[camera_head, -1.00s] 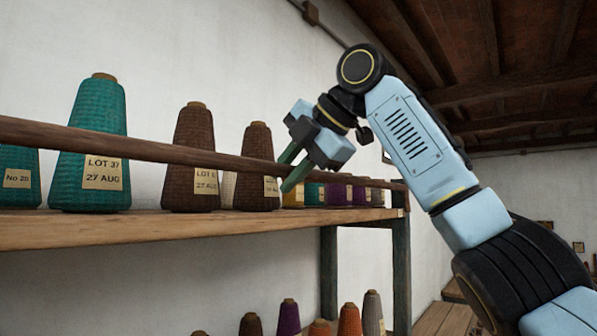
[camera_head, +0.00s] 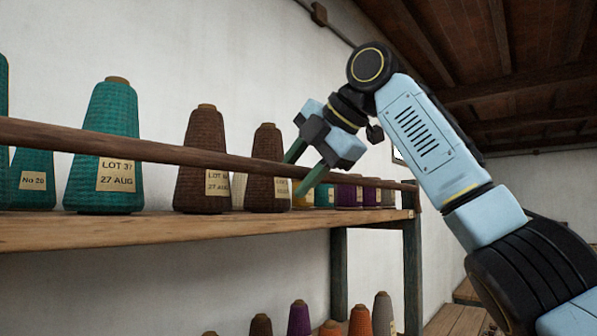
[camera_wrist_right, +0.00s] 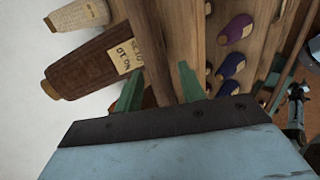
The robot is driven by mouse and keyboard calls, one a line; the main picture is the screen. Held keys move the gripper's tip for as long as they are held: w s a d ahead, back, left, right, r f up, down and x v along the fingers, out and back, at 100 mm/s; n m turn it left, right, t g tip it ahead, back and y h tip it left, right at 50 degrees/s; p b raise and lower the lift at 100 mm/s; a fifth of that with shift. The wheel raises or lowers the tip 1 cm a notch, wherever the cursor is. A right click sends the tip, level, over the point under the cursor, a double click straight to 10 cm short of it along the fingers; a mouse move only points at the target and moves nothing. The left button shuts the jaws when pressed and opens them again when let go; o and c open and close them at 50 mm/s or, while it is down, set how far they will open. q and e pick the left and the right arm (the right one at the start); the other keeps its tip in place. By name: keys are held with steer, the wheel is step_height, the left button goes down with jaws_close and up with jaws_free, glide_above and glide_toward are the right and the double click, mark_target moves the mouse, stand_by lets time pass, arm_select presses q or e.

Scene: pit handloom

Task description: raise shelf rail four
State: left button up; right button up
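The shelf rail (camera_head: 150,150) is a long dark wooden bar. It runs along the front of the upper shelf, above the board and in front of the cones. My right gripper (camera_head: 295,176) is at the rail's right part, near the smaller brown cone. Its two green fingers are spread apart, one on the far upper side of the rail and one on the near lower side. In the right wrist view the rail (camera_wrist_right: 158,45) runs down between the two fingers (camera_wrist_right: 158,90). I cannot tell whether they touch it. My left gripper is out of view.
The shelf board (camera_head: 150,233) holds teal cones (camera_head: 105,150), brown cones (camera_head: 200,150) and several smaller ones behind the gripper. A post (camera_head: 412,270) stands at the shelf's right end. More cones (camera_head: 299,318) stand lower down. A white wall is behind.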

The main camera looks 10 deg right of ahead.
steer(key=v, duration=1.3)
steer(key=shift+r, duration=0.15)
